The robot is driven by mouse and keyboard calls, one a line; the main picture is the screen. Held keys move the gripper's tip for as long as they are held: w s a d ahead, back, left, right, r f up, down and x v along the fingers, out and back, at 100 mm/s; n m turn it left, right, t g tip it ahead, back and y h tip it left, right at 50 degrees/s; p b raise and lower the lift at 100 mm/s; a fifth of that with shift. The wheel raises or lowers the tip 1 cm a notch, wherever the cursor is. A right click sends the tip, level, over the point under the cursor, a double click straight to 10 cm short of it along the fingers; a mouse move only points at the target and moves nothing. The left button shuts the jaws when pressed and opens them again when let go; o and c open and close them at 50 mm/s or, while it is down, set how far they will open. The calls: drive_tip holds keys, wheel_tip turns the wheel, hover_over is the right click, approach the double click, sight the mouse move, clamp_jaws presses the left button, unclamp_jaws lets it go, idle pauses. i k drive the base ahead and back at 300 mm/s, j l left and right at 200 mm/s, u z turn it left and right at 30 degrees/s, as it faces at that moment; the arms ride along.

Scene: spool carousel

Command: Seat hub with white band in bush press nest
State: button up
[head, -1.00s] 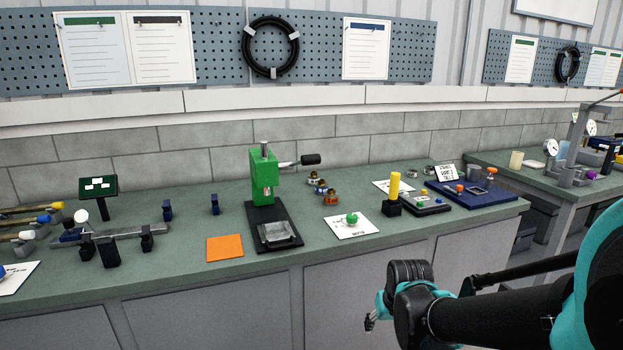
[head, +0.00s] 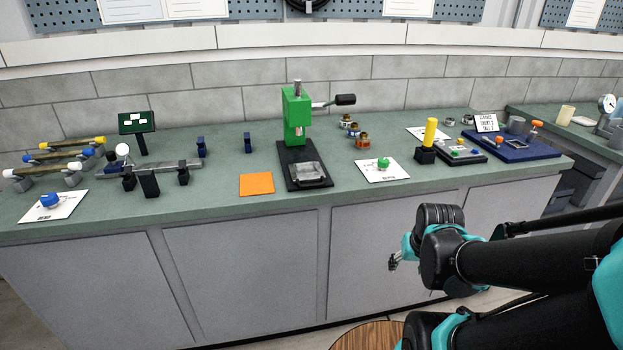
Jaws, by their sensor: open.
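The green bush press (head: 296,108) stands on a black base on the bench, its lever pointing right. A grey metal block (head: 308,174) sits at the front of that base, apparently the nest; its inside is too small to make out. Several small metallic hubs (head: 362,142) stand in a short row just right of the press. They show brownish and bluish parts, and I cannot tell which one has a white band. My gripper (head: 393,263) is open, in front of the bench and below its top, right of the press and well away from the hubs.
An orange mat (head: 257,184) lies left of the press. A white card with a green knob (head: 383,164) lies to the right, then a yellow post (head: 430,132) and a blue tray (head: 520,151). Rods and a rail fixture (head: 150,170) occupy the left.

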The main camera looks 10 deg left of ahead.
sight(310, 171)
drive_tip(key=l+u, duration=0.2)
drive_tip(key=l, duration=0.45)
drive_tip(key=l+u, duration=0.2)
drive_tip(key=l, duration=0.45)
drive_tip(key=k+l+u, duration=0.2)
drive_tip(key=l, duration=0.45)
drive_tip(key=i, duration=0.05)
